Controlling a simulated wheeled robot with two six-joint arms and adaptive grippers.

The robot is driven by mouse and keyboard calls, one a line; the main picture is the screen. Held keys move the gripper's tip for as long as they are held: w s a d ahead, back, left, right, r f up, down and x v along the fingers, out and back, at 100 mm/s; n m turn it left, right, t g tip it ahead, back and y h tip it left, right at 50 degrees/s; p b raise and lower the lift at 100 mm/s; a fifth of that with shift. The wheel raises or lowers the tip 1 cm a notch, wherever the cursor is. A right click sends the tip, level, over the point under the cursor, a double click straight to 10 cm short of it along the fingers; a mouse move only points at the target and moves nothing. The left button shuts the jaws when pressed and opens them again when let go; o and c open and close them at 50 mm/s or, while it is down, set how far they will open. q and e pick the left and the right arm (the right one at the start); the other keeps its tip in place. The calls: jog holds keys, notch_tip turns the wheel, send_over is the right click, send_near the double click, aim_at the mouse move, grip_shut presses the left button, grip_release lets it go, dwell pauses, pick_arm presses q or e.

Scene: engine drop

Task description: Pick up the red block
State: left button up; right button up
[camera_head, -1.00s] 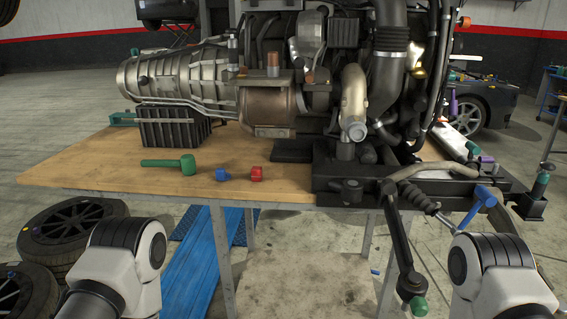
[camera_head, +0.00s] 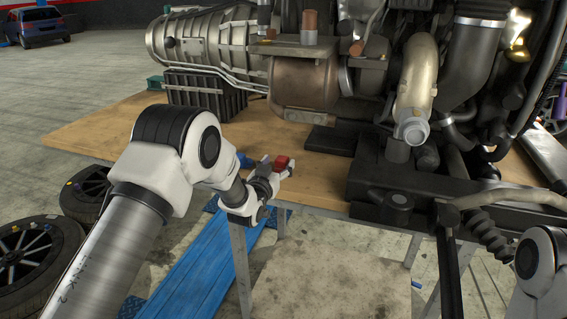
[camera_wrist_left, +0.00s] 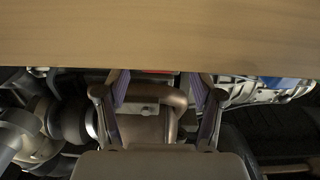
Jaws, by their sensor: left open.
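The red block (camera_head: 283,162) is on the wooden workbench near its front edge, just beyond my left gripper (camera_head: 281,172). In the left wrist view, only a thin strip of the red block (camera_wrist_left: 158,72) shows, between the fingers and cut off by a tan wooden surface. My left gripper (camera_wrist_left: 163,85) is open, with two fingers spread and nothing between them that I can see held. Whether the fingers touch the block cannot be told. My right gripper is out of view.
A blue block (camera_head: 244,160) sits left of the red one, partly hidden by my left arm. The workbench (camera_head: 95,137) carries a large engine (camera_head: 305,85) behind the blocks and a dark metal mount (camera_head: 390,200) to the right. Tires (camera_head: 40,255) lie at lower left.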

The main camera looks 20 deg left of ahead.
aim_at(280, 162)
pick_arm(q)
jog(key=w, duration=0.4)
jog(key=shift+d, duration=0.25)
jog(key=shift+w+f, duration=0.15)
jog(key=shift+f, duration=0.05)
jog(key=shift+s+r, duration=0.2)
jog(key=shift+s, duration=0.05)
jog(key=c, duration=0.9)
grip_shut()
